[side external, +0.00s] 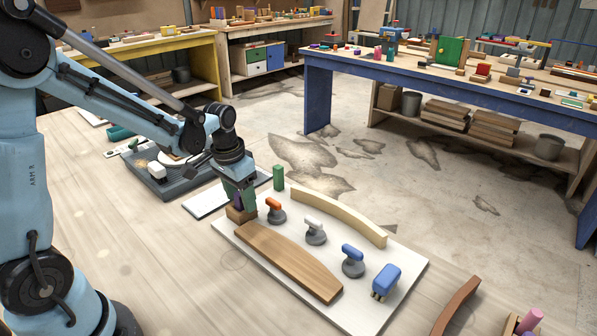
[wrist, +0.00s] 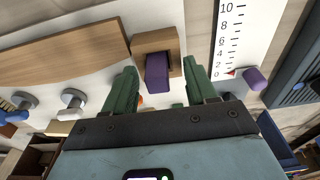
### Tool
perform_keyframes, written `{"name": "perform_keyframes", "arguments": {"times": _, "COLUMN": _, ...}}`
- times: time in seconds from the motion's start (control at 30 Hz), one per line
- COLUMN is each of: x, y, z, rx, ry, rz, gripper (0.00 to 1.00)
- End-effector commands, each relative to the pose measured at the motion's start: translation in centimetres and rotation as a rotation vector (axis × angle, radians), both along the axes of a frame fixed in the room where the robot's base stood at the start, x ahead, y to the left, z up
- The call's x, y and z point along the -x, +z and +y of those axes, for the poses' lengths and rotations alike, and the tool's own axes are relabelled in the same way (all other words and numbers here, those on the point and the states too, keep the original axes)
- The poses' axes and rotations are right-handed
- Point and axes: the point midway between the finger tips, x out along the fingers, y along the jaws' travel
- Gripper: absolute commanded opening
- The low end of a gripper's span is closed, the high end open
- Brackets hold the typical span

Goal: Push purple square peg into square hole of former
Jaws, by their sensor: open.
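The former (side external: 240,215) is a small brown wooden block at the left corner of the white board. It also shows in the wrist view (wrist: 154,39), at the top middle. The purple square peg (wrist: 158,73) stands out from the former towards my wrist camera; how deep it sits in the square hole is hidden. In the side view only a sliver of the purple peg (side external: 237,200) shows. My gripper (wrist: 160,84) is open, with its green fingers spread on either side of the peg and a visible gap to each. In the side view my gripper (side external: 239,188) is right above the former.
The white board (side external: 375,300) also carries a curved brown plank (side external: 288,262), a pale curved strip (side external: 340,217), orange (side external: 274,205), white (side external: 315,225) and blue (side external: 352,255) knobs, and a blue block (side external: 386,280). A green peg (side external: 279,177) stands close behind my gripper.

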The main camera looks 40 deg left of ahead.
Motion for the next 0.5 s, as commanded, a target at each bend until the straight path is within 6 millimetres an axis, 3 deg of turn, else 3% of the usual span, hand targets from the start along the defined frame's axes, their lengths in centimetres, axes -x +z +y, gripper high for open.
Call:
{"name": "perform_keyframes", "arguments": {"times": 0.17, "x": 0.2, "y": 1.2, "z": 0.0, "rx": 0.001, "ry": 0.000, "rz": 0.000, "gripper": 0.57}}
{"name": "perform_keyframes", "arguments": {"times": 0.5, "x": 0.9, "y": 6.7, "z": 0.0, "rx": 0.000, "ry": 0.000, "rz": 0.000, "gripper": 0.57}}
